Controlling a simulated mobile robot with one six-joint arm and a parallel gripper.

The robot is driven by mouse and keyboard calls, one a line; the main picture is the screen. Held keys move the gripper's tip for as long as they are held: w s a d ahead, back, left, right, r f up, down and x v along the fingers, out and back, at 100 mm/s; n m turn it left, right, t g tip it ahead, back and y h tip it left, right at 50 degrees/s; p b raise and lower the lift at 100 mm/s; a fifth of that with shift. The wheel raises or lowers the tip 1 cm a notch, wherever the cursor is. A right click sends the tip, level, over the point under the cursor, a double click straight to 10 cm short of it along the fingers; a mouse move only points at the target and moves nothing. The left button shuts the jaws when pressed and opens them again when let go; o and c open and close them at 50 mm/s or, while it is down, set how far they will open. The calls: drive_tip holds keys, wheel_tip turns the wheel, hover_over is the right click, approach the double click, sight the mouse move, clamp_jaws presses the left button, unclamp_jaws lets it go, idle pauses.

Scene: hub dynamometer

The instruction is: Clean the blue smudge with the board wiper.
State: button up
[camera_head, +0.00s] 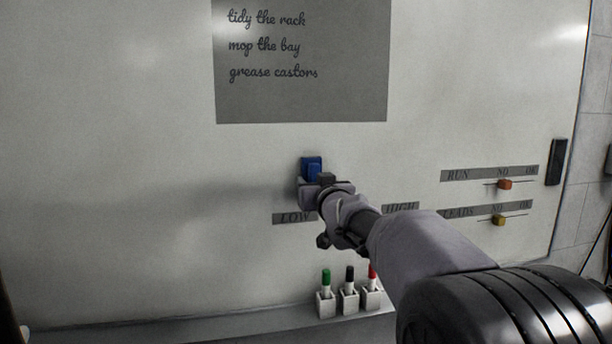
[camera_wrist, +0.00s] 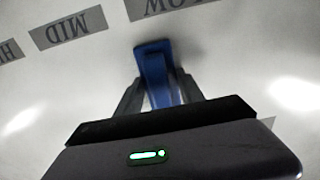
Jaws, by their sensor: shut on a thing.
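My gripper (camera_head: 318,184) is shut on a blue block with a narrower grip, which looks like the board wiper (camera_head: 311,164). The wiper is at the whiteboard (camera_head: 130,150), just above the LOW label and below the grey note panel. In the wrist view the wiper (camera_wrist: 154,48) sits between the two dark fingers of my gripper (camera_wrist: 160,84), its wide blue head toward the board. It seems to touch or nearly touch the board; I cannot tell which. I see no separate blue smudge; any mark behind the wiper or my arm is hidden.
Green, black and red markers (camera_head: 349,276) stand in holders below my arm. RUN and LEADS strips with an orange slider (camera_head: 504,184) and a yellow slider (camera_head: 498,220) are at right, near a black bar (camera_head: 556,162). The board left of my gripper is clear.

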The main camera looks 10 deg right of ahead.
sight(292, 179)
drive_tip(key=d+p, duration=0.4)
drive_tip(key=d, duration=0.2)
drive_tip(key=a+b, duration=0.6)
drive_tip(key=shift+a+f, duration=0.15)
drive_tip(key=shift+a, duration=0.2)
drive_tip(key=shift+a+b, duration=0.25)
drive_tip(key=shift+b, duration=0.15)
drive_tip(key=a+b, duration=0.2)
drive_tip(key=b, duration=0.3)
drive_tip(key=shift+a, duration=0.35)
drive_tip(key=shift+a+r+b, duration=0.25)
drive_tip(key=shift+a+b, duration=0.05)
drive_tip(key=shift+b, duration=0.25)
